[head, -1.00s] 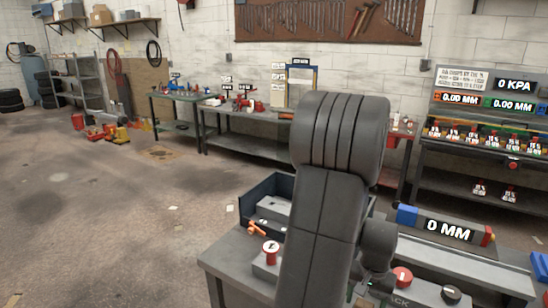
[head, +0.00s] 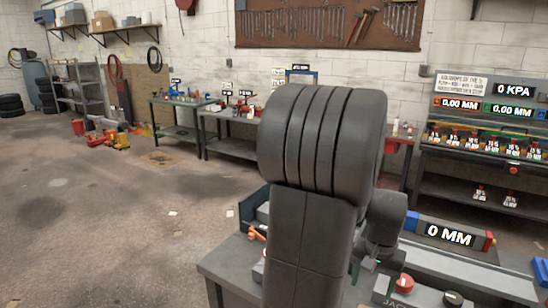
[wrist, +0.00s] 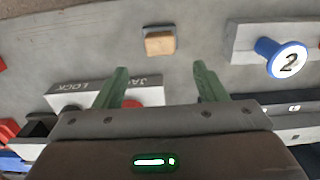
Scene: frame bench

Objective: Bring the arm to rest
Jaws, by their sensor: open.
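My gripper (wrist: 160,85) shows in the wrist view with its two green fingers spread apart and nothing between them. It is above the grey bench top (wrist: 205,50). A small tan-topped block (wrist: 160,42) lies on the bench beyond the fingertips. In the head view my arm's dark links rise in the middle and hide much of the bench (head: 225,272); the fingers cannot be made out there.
A blue knob marked 2 (wrist: 283,57) stands on a grey block at the right. A box lettered LOCK and JACK (wrist: 75,92) lies near the left finger. In the head view a 0 MM display (head: 448,235) stands on the bench's right. Open floor (head: 90,220) lies left.

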